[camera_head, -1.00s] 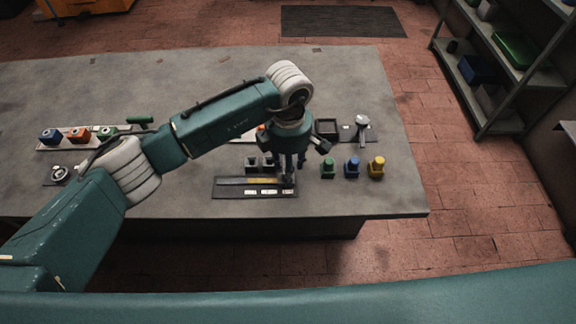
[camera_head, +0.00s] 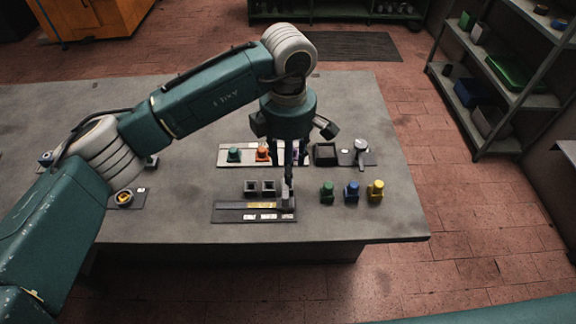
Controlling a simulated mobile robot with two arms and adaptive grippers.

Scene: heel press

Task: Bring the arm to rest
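My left arm comes in from the left and bends down over the table (camera_head: 210,110). My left gripper (camera_head: 288,163) points down above the black tray (camera_head: 228,212), which has a yellow strip and white labels. A grey upright piece (camera_head: 287,195) stands at the tray's right end, directly below or at the fingertips. I cannot tell whether they touch or whether the fingers are open. My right gripper is out of view.
Green (camera_head: 327,192), blue (camera_head: 351,191) and yellow (camera_head: 376,190) knobbed blocks stand right of the tray. Behind are a panel with green and orange pieces (camera_head: 233,155), a dark box (camera_head: 325,154) and a round-headed silver post (camera_head: 361,148). Shelves (camera_head: 500,80) stand right; the table's right end is clear.

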